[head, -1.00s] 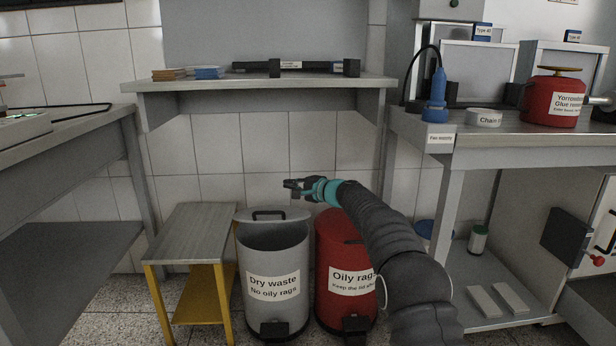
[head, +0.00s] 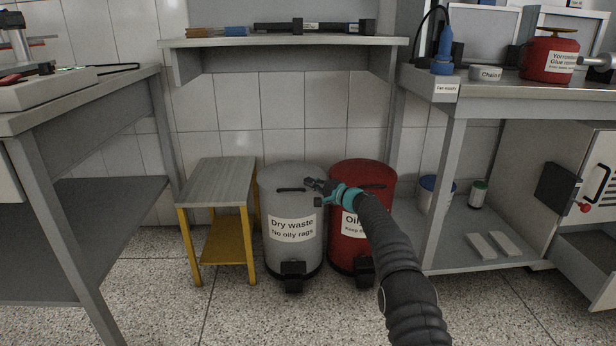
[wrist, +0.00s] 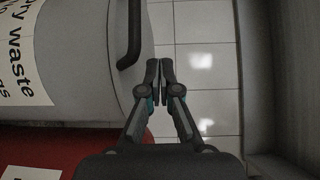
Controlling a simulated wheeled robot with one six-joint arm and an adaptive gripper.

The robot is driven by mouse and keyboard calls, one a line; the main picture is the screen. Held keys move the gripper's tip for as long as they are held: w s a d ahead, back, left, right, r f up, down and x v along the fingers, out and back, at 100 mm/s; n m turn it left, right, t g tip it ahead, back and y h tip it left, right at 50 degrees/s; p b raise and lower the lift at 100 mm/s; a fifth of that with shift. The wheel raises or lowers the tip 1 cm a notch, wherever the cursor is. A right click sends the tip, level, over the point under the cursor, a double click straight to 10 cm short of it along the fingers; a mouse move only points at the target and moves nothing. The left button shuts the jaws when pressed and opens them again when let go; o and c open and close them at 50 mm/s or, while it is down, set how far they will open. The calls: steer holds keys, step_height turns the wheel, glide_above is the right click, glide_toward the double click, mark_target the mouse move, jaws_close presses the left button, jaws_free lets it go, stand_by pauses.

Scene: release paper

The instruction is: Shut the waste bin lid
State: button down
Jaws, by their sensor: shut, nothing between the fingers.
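The grey waste bin (head: 292,250), labelled "Dry waste, No oily rags", stands on the floor between a stool and a red bin. Its grey lid (head: 284,174) lies down over the opening, and its black handle (head: 291,190) faces up. My gripper (head: 309,183) is over the right part of the lid, just right of the handle. In the wrist view the closed fingers (wrist: 160,66) hold nothing and are close to the lid handle (wrist: 130,38). I cannot tell whether the fingertips touch the lid.
A red bin (head: 348,250), labelled for oily rags, stands close on the right, partly behind my arm. A yellow-legged stool (head: 222,180) stands on the left. A shelf (head: 285,42) hangs above and benches flank both sides. The floor in front is clear.

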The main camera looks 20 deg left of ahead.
steer(key=shift+s+d+f+n+y, duration=0.1)
steer(key=shift+f+n+y, duration=0.1)
steer(key=shift+f, duration=0.7)
steer(key=shift+s+f+n+y, duration=0.1)
steer(key=shift+f+n+y, duration=0.1)
steer(key=shift+f, duration=0.65)
steer(key=shift+s+a+r, duration=0.1)
steer(key=shift+s+a, duration=0.1)
steer(key=shift+a, duration=0.15)
steer(key=shift+d, duration=0.15)
steer(key=shift+w+d+f, duration=0.1)
steer(key=shift+d+f, duration=0.15)
steer(key=d+f, duration=0.6)
steer(key=shift+w+d+f, duration=0.15)
steer(key=shift+w+d, duration=0.15)
steer(key=shift+d, duration=0.1)
